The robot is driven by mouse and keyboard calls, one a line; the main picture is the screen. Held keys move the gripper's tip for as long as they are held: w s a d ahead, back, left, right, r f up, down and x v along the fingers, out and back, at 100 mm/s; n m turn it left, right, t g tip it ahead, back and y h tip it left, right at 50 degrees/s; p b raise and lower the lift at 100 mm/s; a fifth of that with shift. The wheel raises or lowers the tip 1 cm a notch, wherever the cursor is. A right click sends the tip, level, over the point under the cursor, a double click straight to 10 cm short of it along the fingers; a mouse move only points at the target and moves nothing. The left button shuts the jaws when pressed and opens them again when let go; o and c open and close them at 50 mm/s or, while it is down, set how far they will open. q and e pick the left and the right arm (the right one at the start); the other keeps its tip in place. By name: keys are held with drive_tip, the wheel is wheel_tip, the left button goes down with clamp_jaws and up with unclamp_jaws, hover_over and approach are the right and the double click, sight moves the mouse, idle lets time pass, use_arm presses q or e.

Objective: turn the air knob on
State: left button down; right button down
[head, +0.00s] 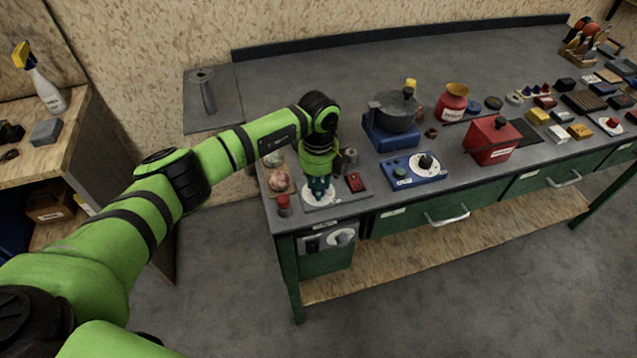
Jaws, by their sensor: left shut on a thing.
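My left gripper (319,186) points straight down at the near left corner of the workbench. It is shut on a knob on a round white dial (322,200), which sits on a grey plate with a red switch (354,182) to its right. The fingers hide the knob, so I cannot tell which way it is turned, and the label is too small to read. A blue box (400,179) to the right bears another black knob (426,162) on a white dial. A further white dial (342,237) is on the bench's front panel. My right gripper is out of view.
A red button (284,205) and a round pinkish object (279,181) stand left of the gripper. A dark pot on a blue base (383,141), a red canister (452,103) and a red box (491,141) stand farther right. The bench's back middle is clear.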

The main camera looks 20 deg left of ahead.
use_arm(q)
drive_tip(key=shift+f+m+b, duration=0.2)
drive_tip(key=shift+m+b, duration=0.75)
drive_tip(key=shift+m, duration=0.15)
drive_tip(key=m+b, duration=0.3)
drive_tip(key=m, duration=0.1)
drive_tip(key=shift+f+b, duration=0.1)
drive_tip(key=shift+b, duration=0.25)
drive_tip(key=m+b, duration=0.5)
drive_tip(key=m, duration=0.1)
drive_tip(key=shift+m, duration=0.4)
drive_tip(key=m+b, duration=0.3)
drive_tip(key=m, duration=0.2)
drive_tip(key=shift+b, duration=0.35)
drive_tip(key=m+b, duration=0.1)
drive_tip(key=m, duration=0.2)
drive_tip(key=shift+m+b, duration=0.65)
drive_tip(key=shift+m, duration=0.75)
drive_tip(key=shift+r, duration=0.2)
